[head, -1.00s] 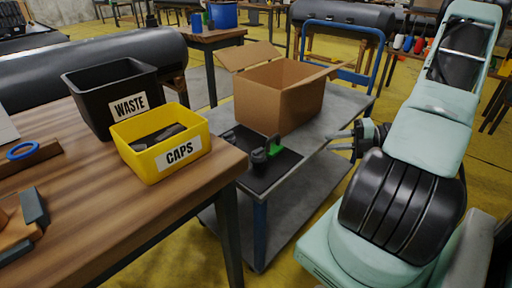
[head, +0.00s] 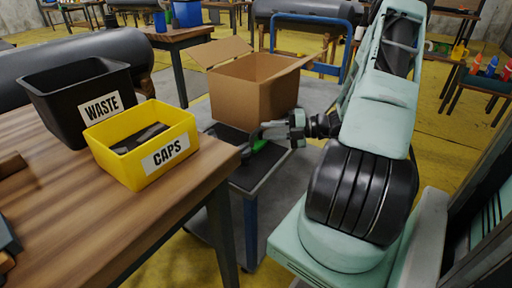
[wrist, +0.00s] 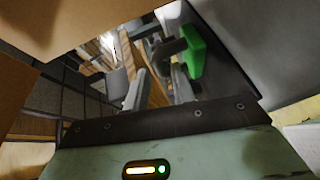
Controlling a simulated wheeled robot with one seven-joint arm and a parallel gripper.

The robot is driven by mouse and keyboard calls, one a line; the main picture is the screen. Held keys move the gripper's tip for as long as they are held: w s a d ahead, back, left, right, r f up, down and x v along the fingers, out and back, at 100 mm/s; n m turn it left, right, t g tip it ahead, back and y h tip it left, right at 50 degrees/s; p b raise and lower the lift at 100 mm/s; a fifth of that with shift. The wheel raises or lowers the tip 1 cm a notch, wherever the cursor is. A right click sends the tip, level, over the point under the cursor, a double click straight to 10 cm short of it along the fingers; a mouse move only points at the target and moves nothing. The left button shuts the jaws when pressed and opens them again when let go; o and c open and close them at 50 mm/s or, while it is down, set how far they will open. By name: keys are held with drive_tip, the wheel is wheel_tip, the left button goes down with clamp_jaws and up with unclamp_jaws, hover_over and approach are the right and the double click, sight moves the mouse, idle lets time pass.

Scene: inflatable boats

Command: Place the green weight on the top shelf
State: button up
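In the wrist view the green block (wrist: 195,50) shows right of the fingers, beside a dark rounded piece. My gripper (head: 265,132) is over the mat, close to the weight. In the wrist view its grey fingers (wrist: 157,75) stand apart, with the green block not clearly between them. Whether they touch it I cannot tell. The cart (head: 223,212) has an upper and a lower deck; I cannot tell which shelf is the top shelf.
An open cardboard box (head: 250,88) stands just behind the mat; its brown panels fill the wrist view's upper edge. A blue cart handle (head: 345,45) rises behind.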

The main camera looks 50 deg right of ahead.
sight(260, 131)
drive_tip(key=shift+b+x, duration=0.75)
drive_tip(key=shift+x, duration=2.35)
clamp_jaws()
